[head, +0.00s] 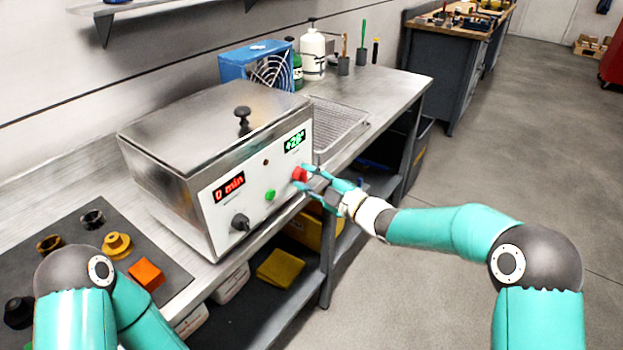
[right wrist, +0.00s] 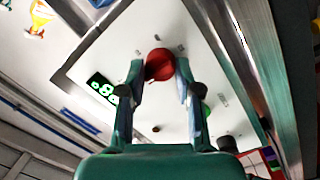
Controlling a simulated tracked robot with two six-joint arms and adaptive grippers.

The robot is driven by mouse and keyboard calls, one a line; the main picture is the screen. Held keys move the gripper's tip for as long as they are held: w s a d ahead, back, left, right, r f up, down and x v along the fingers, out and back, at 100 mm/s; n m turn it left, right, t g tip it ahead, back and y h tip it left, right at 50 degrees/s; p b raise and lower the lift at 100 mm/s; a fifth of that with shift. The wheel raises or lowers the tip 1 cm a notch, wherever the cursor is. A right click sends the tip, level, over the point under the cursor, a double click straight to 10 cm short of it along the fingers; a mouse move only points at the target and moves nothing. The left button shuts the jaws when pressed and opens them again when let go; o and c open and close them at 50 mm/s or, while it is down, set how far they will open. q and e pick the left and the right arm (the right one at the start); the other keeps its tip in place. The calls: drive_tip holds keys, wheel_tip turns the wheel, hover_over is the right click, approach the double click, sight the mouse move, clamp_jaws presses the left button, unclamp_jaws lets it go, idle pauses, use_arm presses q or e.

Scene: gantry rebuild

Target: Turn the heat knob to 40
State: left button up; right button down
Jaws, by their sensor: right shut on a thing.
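The red heat knob (head: 299,174) is on the right part of the front panel of a steel box-shaped machine (head: 160,190). A green display (head: 294,141) above the knob shows a number that looks like 28, though its digits are hard to read. My right gripper (head: 304,178) is shut on the red knob. In the right wrist view the red knob (right wrist: 160,65) sits between the two fingertips (right wrist: 160,72), and the green display (right wrist: 102,90) is only partly visible. Of my left arm only upper links show at the bottom left; its gripper is out of view.
A red display (head: 229,187) reads 0 min, with a black knob (head: 240,222) and a green button (head: 270,195) nearby. A wire basket (head: 340,125) stands right of the machine. A dark mat (head: 70,285) holds small parts, including an orange block (head: 146,275).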

drive_tip(key=shift+a, duration=0.15)
drive_tip(key=m+p, duration=0.1)
drive_tip(key=m, duration=0.3)
drive_tip(key=shift+r+g+p, duration=0.1)
drive_tip(key=shift+g+p, duration=0.2)
drive_tip(key=shift+p, duration=0.1)
drive_tip(key=m+p, duration=0.2)
drive_tip(key=m, duration=0.1)
drive_tip(key=shift+a+r+p, duration=0.1)
drive_tip(key=shift+r+p, duration=0.05)
drive_tip(key=shift+p, duration=0.15)
drive_tip(key=m+g+p, duration=0.1)
drive_tip(key=m+p, duration=0.2)
drive_tip(key=m, duration=0.1)
drive_tip(key=shift+m+p, duration=0.3)
drive_tip(key=shift+p, duration=0.05)
drive_tip(key=m+p, duration=0.3)
drive_tip(key=m, duration=0.1)
drive_tip(key=shift+g, duration=0.3)
drive_tip(key=m+p, duration=0.1)
drive_tip(key=m, duration=0.2)
drive_tip(key=shift+w+y+p, duration=0.1)
drive_tip(key=shift+y+p, duration=0.2)
drive_tip(key=shift+p, duration=0.05)
drive_tip(key=shift+f+m+g+p, duration=0.2)
drive_tip(key=shift+m+g+p, duration=0.2)
drive_tip(key=shift+m, duration=1)
